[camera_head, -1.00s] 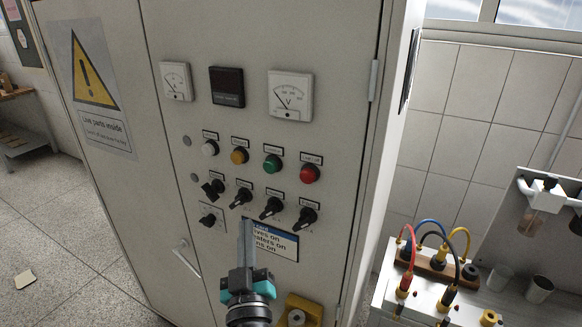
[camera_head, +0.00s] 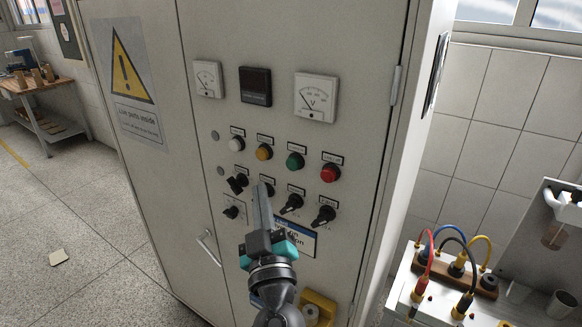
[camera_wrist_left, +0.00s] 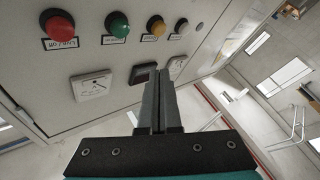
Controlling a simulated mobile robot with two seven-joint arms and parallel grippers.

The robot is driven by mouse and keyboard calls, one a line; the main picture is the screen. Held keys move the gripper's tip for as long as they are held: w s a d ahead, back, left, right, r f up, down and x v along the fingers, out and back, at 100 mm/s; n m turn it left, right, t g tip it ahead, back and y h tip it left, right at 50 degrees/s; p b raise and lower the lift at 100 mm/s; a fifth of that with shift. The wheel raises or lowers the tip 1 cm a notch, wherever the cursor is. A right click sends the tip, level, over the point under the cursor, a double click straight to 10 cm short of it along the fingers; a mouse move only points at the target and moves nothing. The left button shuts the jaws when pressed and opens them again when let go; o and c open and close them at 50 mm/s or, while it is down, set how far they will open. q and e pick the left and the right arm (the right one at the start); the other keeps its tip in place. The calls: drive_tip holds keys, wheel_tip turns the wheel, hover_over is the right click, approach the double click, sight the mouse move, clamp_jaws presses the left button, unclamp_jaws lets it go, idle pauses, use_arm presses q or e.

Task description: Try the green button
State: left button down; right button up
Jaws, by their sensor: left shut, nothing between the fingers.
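The green button (camera_head: 295,160) sits on the grey cabinet door in a row between the yellow button (camera_head: 264,152) and the red button (camera_head: 330,173). In the left wrist view the green button (camera_wrist_left: 118,25) shows at the top, between red and yellow. My left gripper (camera_head: 262,186) is shut and empty, its fingers pointing up in front of the panel, below and left of the green button. In the wrist view the fingers are together and apart from the button. My right gripper is not in view.
Black rotary switches (camera_head: 291,204) lie below the buttons, and meters (camera_head: 316,97) above them. A label plate (camera_head: 303,240) is partly behind my gripper. A bench with coloured cables (camera_head: 427,247) stands at the right. A door handle (camera_head: 208,247) juts out at lower left.

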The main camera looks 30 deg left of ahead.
sight(293, 164)
use_arm(q)
drive_tip(key=w, duration=0.7)
drive_tip(key=shift+d+b, duration=0.3)
drive_tip(key=shift+b, duration=0.1)
idle(1.6)
drive_tip(key=shift+w+p, duration=0.35)
drive_tip(key=shift+w, duration=0.1)
